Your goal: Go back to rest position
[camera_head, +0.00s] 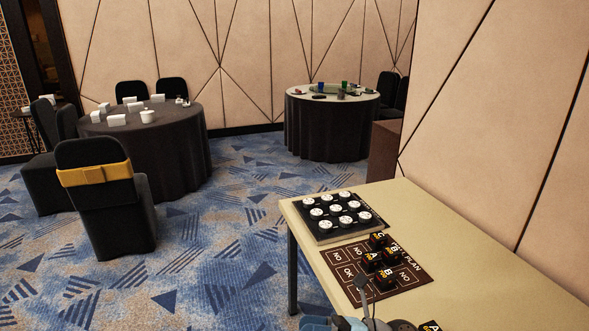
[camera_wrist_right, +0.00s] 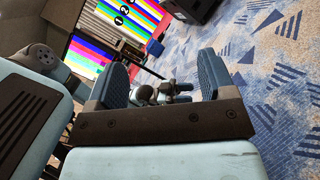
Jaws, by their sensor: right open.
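My right gripper (camera_wrist_right: 163,62) is open in the right wrist view, its two dark blue finger pads wide apart. No object is held between the pads.
Colour-bar screens (camera_wrist_right: 130,18) stand behind my right gripper. Carpet (camera_head: 215,265) is free left of the table.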

